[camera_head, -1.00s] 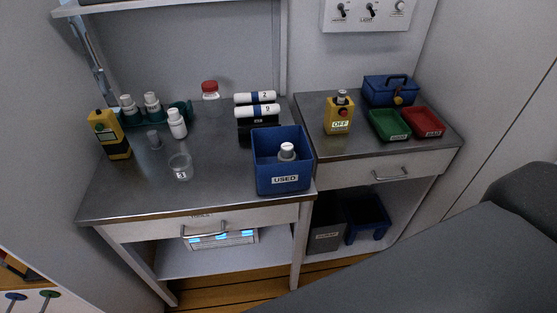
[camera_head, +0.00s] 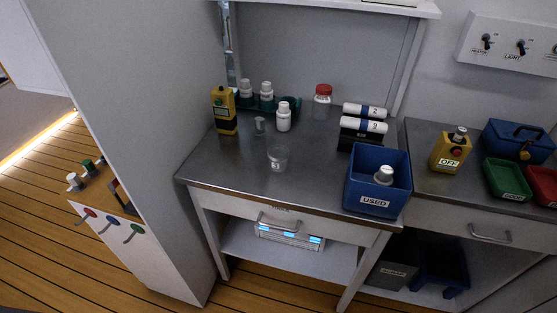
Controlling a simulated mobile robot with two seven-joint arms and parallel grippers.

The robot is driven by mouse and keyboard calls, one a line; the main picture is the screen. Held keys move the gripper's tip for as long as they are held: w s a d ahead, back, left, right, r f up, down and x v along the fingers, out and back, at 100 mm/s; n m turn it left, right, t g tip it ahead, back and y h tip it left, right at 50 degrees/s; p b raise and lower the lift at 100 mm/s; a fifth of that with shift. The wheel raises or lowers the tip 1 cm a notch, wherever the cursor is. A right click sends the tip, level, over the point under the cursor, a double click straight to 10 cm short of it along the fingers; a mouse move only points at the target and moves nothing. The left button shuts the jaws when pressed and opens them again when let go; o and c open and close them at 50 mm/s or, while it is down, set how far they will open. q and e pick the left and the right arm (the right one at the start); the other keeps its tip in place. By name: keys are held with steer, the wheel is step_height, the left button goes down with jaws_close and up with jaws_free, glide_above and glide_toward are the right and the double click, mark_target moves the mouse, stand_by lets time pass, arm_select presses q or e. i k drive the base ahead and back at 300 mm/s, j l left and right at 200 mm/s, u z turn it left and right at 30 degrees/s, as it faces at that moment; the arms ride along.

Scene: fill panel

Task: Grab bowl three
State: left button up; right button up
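A small clear bowl (camera_head: 278,155) with a white label that seems to read 3 stands upright on the grey metal worktop (camera_head: 235,165), near its front edge. It looks empty. A smaller clear or grey cup (camera_head: 259,125) stands behind it to the left. Neither of my grippers is in the head view, so I cannot see where they are or whether they hold anything.
A yellow device (camera_head: 224,112), white bottles (camera_head: 283,118) and a red-capped jar (camera_head: 322,101) stand behind the bowl. To its right are a blue USED bin (camera_head: 375,204) and numbered white rolls (camera_head: 364,125). The worktop around the bowl is clear.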

mark_target(277, 155)
steer(key=l+u, duration=0.1)
steer(key=l, duration=0.6)
steer(key=i+l+u, duration=0.1)
steer(key=l, duration=0.65)
